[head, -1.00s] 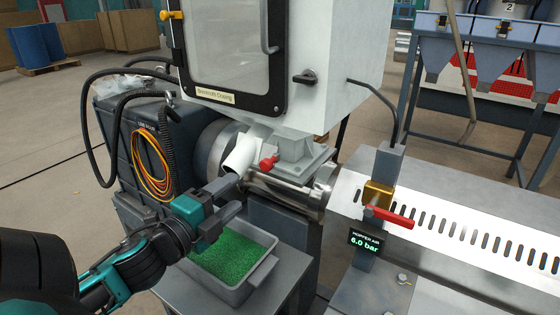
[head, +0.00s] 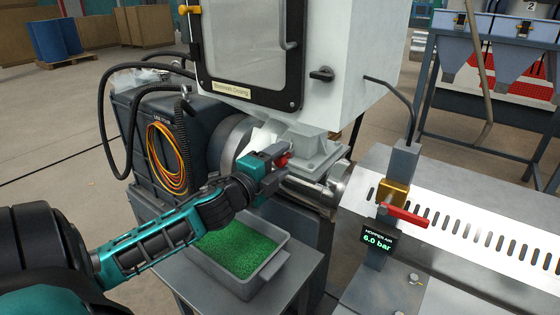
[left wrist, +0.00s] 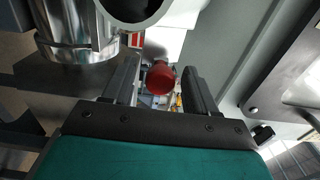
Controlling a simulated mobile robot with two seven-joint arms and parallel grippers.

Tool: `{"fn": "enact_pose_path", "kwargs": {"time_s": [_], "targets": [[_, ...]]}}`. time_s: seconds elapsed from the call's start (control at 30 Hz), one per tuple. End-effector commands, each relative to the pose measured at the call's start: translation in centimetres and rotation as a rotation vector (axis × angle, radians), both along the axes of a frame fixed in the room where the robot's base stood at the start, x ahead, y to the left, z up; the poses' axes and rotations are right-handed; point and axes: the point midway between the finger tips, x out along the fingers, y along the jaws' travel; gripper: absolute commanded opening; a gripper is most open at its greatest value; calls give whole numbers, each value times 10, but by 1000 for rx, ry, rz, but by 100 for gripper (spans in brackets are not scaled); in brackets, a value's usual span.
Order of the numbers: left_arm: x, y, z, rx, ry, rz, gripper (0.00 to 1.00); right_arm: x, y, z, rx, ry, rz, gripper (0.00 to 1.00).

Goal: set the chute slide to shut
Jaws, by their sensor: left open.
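The chute slide's red knob (head: 283,160) shows at the tip of my left gripper (head: 276,157), below the hopper's grey flange (head: 310,150). In the left wrist view the red knob (left wrist: 160,77) lies between the two open fingers of the left gripper (left wrist: 160,88), with a gap on each side. The white chute pipe (head: 262,137) is partly hidden behind the gripper in the head view. In the left wrist view a round pipe mouth (left wrist: 135,8) shows at the top. The slide's plate is mostly hidden. My right gripper is in neither view.
A grey tray of green pellets (head: 275,266) stands below the left arm. A gold valve with a red handle (head: 408,216) and a 6.0 bar display (head: 377,240) stand to the right. The hopper (head: 255,60) rises close above.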

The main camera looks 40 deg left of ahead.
Motion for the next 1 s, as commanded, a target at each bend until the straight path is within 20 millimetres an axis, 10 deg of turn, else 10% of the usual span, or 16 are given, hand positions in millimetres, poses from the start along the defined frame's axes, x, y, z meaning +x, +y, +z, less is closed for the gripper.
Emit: {"fn": "enact_pose_path", "kwargs": {"time_s": [0.37, 1.0], "targets": [[5, 1, 0, 0, 1, 0, 57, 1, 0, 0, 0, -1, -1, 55], [4, 0, 0, 0, 1, 0, 0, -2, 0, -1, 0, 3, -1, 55]]}}
